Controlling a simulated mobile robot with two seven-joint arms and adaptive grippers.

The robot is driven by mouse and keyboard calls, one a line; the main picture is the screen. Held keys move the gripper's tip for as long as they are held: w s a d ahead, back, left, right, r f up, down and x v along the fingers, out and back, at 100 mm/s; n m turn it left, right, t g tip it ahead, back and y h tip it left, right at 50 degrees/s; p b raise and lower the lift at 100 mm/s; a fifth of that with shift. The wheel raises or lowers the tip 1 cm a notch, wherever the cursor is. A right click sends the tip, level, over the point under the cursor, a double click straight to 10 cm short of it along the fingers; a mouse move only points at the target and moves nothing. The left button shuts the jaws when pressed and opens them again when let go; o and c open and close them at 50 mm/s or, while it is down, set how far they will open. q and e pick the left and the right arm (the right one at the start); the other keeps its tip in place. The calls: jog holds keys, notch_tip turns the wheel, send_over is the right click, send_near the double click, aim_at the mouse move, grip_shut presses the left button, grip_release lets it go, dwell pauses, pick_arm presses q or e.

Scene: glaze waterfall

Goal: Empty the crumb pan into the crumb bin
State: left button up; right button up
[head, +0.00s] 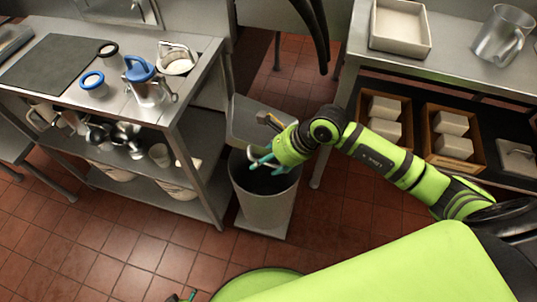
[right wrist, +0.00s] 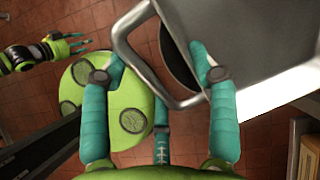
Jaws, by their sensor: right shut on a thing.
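The grey metal crumb pan (head: 255,115) is held above the back of the crumb bin (head: 265,213) and looks tilted. My right gripper (head: 263,163) is over the bin's dark opening. In the right wrist view its teal fingers (right wrist: 165,85) are shut on the handle of the pan (right wrist: 265,55), whose metal handle loop lies between them. I cannot see crumbs, and the bin's inside is dark. My left gripper (right wrist: 72,45) is empty with fingers spread in the right wrist view; only its tips show at the head view's bottom edge.
A steel bench (head: 125,108) with a dark mat, cups and a jug stands left. Red tile floor (head: 130,245) is clear in front.

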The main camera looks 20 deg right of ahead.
pick_arm(q)
jog(key=s+r+g+p, duration=0.3)
jog(key=s+p, duration=0.2)
jog(key=s, duration=0.8)
jog(key=shift+s+a, duration=0.35)
jog(key=shift+a, duration=0.05)
pick_arm(e)
jog(key=h, duration=0.2)
jog(key=g+h, duration=0.1)
jog(key=h, duration=0.1)
jog(key=r+h, duration=0.1)
jog(key=h, duration=0.1)
jog(key=shift+w+a+g, duration=0.15)
jog(key=shift+a+g, duration=0.1)
jog(key=shift+g, duration=0.15)
